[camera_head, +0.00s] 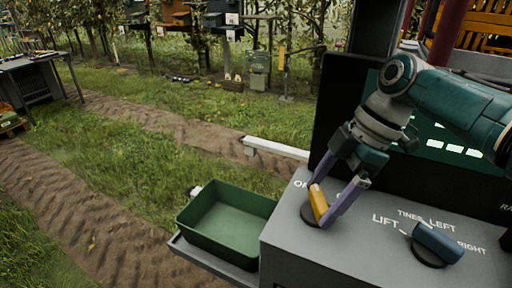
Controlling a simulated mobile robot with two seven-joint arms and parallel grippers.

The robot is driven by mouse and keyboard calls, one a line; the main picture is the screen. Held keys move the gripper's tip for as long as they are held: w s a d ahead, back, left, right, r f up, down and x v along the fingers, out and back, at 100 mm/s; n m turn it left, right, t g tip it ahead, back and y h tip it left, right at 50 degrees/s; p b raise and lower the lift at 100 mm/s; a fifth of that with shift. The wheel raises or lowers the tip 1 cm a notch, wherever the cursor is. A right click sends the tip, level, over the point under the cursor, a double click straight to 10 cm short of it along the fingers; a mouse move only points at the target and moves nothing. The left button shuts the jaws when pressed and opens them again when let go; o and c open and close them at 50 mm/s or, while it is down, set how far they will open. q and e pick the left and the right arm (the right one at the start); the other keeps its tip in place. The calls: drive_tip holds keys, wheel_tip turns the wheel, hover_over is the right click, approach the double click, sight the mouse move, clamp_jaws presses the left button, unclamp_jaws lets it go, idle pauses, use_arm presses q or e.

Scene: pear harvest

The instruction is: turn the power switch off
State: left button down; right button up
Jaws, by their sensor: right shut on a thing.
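The power switch (318,203) is a yellow lever on a dark round base, on the grey control panel (290,240) at the lower right. White lettering beside it is partly hidden by my gripper. My right gripper (325,208) reaches down from the upper right with its purple fingers around the yellow lever, shut on it. A second switch, a dark blue lever (437,243) with LIFT, LEFT and RIGHT lettering around it, sits to the right on the same panel. My left gripper is not in view.
A green empty crate (228,222) stands on a grey shelf left of the panel. A dark screen (450,150) rises behind the panel. Grass and dirt tracks lie to the left, with a table (35,65) at far left and trees behind.

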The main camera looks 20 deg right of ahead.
idle(0.4)
drive_tip(key=o, duration=1.1)
drive_tip(key=shift+c, duration=0.2)
drive_tip(key=w+v, duration=0.1)
drive_tip(key=v, duration=0.6)
drive_tip(key=shift+s+r, duration=0.25)
drive_tip(key=shift+s, duration=0.25)
drive_tip(key=shift+s, duration=0.1)
